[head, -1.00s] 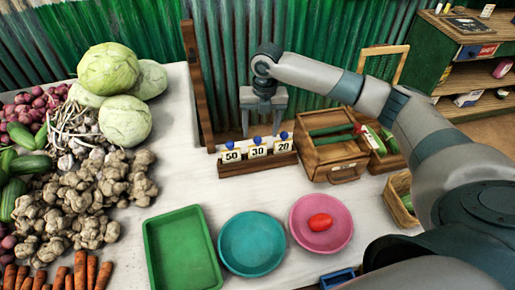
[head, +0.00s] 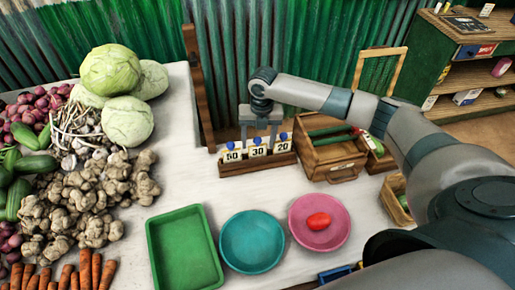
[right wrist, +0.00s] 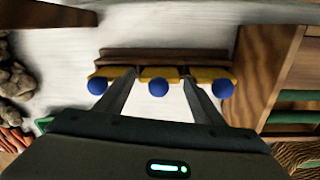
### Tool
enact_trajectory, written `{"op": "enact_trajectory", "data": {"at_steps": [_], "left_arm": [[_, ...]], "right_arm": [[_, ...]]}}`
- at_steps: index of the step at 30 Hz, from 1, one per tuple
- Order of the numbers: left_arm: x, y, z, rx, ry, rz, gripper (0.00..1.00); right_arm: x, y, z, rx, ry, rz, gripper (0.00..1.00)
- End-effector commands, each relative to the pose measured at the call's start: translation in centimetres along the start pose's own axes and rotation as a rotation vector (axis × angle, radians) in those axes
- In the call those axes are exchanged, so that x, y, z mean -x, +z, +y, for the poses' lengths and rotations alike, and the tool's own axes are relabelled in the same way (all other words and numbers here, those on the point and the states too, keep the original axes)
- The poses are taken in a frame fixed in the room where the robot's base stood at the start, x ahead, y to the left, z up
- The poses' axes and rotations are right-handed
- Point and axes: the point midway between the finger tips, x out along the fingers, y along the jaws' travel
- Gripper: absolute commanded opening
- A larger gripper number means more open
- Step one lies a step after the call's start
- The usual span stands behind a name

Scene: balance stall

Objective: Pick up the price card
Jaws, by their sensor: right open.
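Three price cards stand side by side in a wooden holder (head: 258,163): a "50" card (head: 232,155), a "30" card (head: 258,150) and a "20" card (head: 282,147). Each has a blue knob on top. My right gripper (head: 260,136) is open and empty, pointing down just above and behind the cards. In the right wrist view, the two fingers of my right gripper (right wrist: 158,74) sit on either side of the middle knob (right wrist: 158,87); the outer knobs lie outside them. Whether the fingers touch the cards cannot be told. My left gripper is not in view.
A wooden drawer box (head: 332,158) stands close right of the holder. A green tray (head: 184,250), a teal bowl (head: 251,243) and a pink bowl (head: 319,223) with a red item lie in front. Vegetables fill the left. A wooden post (head: 198,90) rises behind the holder's left.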

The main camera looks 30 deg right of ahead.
Motion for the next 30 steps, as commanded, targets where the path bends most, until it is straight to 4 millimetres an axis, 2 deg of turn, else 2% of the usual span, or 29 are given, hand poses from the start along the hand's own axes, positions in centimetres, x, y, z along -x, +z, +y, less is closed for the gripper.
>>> {"op": "enact_trajectory", "data": {"at_steps": [5, 17, 18, 21, 22, 30], "left_arm": [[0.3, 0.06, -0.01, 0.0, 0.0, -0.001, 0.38], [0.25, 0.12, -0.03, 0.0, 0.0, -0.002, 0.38], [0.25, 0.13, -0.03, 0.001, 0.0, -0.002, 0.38], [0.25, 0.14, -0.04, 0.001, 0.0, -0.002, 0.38], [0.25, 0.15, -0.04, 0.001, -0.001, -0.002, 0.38], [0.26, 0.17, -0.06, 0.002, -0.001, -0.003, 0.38]], "right_arm": [[-0.95, -0.02, -0.05, 0.0, -0.001, -0.001, 0.62], [-0.96, 0.0, -0.03, 0.0, 0.0, -0.001, 0.62], [-0.96, 0.0, -0.03, 0.0, 0.0, -0.001, 0.6], [-0.95, 0.0, -0.03, 0.0, 0.0, -0.001, 0.36], [-0.95, 0.0, -0.03, 0.0, 0.0, -0.001, 0.31], [-0.94, 0.01, -0.04, 0.0, 0.0, -0.001, 0.3]]}}
